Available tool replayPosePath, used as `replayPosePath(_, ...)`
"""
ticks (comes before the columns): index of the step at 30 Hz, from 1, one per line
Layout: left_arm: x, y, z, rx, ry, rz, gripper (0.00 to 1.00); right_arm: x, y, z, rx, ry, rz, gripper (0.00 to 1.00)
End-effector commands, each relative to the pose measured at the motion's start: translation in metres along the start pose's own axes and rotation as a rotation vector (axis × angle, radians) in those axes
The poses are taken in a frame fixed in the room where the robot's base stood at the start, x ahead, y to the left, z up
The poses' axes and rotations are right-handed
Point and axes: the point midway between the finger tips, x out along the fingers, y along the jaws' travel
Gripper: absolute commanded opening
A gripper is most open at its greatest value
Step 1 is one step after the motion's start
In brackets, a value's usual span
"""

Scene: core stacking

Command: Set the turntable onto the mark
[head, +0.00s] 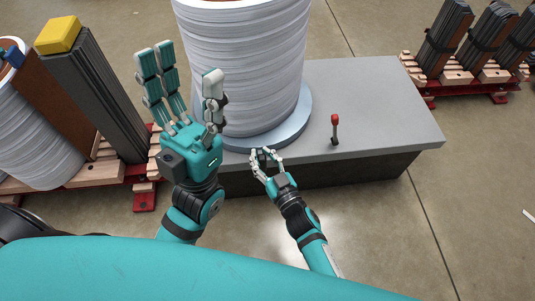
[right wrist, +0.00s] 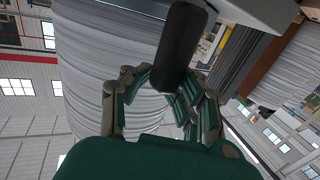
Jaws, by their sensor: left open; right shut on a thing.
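The turntable (head: 300,118) is a round blue-grey disc on a grey-topped table (head: 385,105). A tall stack of white ringed layers (head: 245,60) stands on it and hides most of its top. My right gripper (head: 266,158) is at the disc's front edge, shut on a dark handle, which shows as a black bar (right wrist: 180,45) in the right wrist view. My left gripper (head: 185,78) is open and empty, fingers pointing up, in front of the stack's left side. I cannot make out a mark.
A small lever with a red knob (head: 335,120) stands on the table to the right. Dark laminated blocks on wooden racks stand at the left (head: 95,90) and the upper right (head: 445,38). A second white stack (head: 35,130) is at the far left.

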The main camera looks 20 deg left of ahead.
Motion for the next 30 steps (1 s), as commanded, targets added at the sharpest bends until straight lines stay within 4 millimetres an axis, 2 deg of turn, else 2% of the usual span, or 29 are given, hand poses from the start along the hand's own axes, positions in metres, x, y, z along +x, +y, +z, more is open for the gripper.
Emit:
replayPosePath(1,-0.0003,-0.0001,0.0004,0.0,-0.003,-0.001,0.63,-0.0027,-0.0072,0.0044,0.002,-0.006,-0.011,0.0)
replayPosePath(14,-0.0011,-0.0004,0.0001,0.001,-0.006,-0.002,0.63,-0.0026,-0.0081,0.0049,0.001,-0.007,-0.011,0.0)
replayPosePath(15,-0.0011,-0.0004,0.0001,0.001,-0.006,-0.002,0.63,-0.0026,-0.0081,0.0049,0.001,-0.007,-0.011,0.29)
replayPosePath(19,-0.001,-0.0005,-0.0003,0.002,-0.004,-0.002,0.63,-0.0018,-0.0063,0.0038,0.001,-0.005,-0.008,0.46)
replayPosePath(30,0.0011,-0.0011,-0.0016,0.003,0.007,-0.003,0.63,-0.0059,-0.0035,0.0025,0.001,-0.004,-0.003,0.48)
